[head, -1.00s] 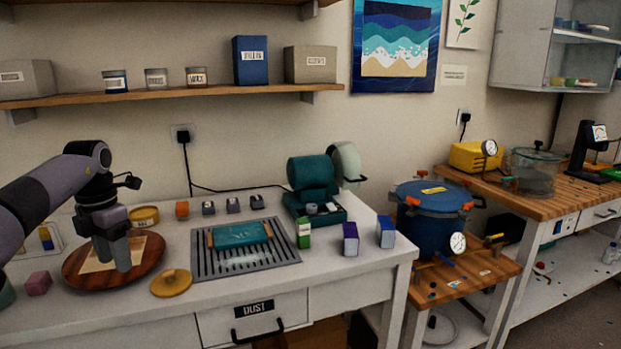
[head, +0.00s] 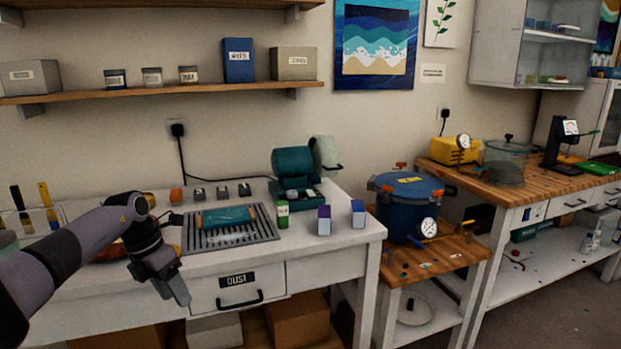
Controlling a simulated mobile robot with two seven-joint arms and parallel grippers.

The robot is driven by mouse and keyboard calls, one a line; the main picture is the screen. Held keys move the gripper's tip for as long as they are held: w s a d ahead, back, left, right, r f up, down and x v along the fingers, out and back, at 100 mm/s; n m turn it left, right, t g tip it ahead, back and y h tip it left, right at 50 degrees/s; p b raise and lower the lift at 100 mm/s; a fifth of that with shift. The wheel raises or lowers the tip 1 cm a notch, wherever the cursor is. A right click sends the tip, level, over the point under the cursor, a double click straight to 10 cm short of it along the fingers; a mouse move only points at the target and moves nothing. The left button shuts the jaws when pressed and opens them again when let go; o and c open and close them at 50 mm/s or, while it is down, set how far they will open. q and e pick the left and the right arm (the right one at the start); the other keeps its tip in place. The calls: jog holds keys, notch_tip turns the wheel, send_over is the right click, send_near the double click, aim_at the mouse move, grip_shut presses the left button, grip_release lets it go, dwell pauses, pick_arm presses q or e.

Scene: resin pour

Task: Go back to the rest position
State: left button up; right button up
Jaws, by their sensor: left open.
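My left gripper (head: 173,289) is in the head view at lower left, in front of the white workbench's front edge and beside the drawer labelled DUST (head: 237,288). It points downward, and its jaws are open with nothing seen between them. My left arm comes in from the left and hides most of the round wooden board (head: 105,250) on the bench. My right gripper is not in view.
The white bench (head: 330,240) carries a slotted grille with a teal block (head: 226,216), a green machine (head: 293,172) and small boxes. A blue pressure pot (head: 408,205) stands on a lower wooden stand at right. Floor shows at lower right.

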pick_arm(q)
jog(key=s+d+f+n+t+h, duration=0.2)
jog(key=s+d+f+n+h, duration=0.15)
jog(key=d, duration=0.55)
jog(key=s+d+f+n+t+h, duration=0.25)
jog(key=s+d+n+h, duration=0.2)
jog(key=d, duration=0.55)
jog(key=s+d+f+n+t+h, duration=0.25)
jog(key=s+d+f+h, duration=0.2)
jog(key=d, duration=0.45)
jog(key=s+a+f+n+t+y, duration=0.1)
jog(key=s+a+f+n+y, duration=0.4)
jog(key=s+a+n, duration=0.5)
jog(key=s+a+f+n+t+y, duration=0.2)
jog(key=s+a+f+n+y, duration=0.4)
jog(key=n, duration=1.3)
jog(key=s+a+y, duration=0.2)
jog(key=s+a, duration=0.2)
jog(key=shift+s+a+f, duration=0.15)
jog(key=shift+a+f, duration=0.05)
jog(key=shift+f, duration=0.1)
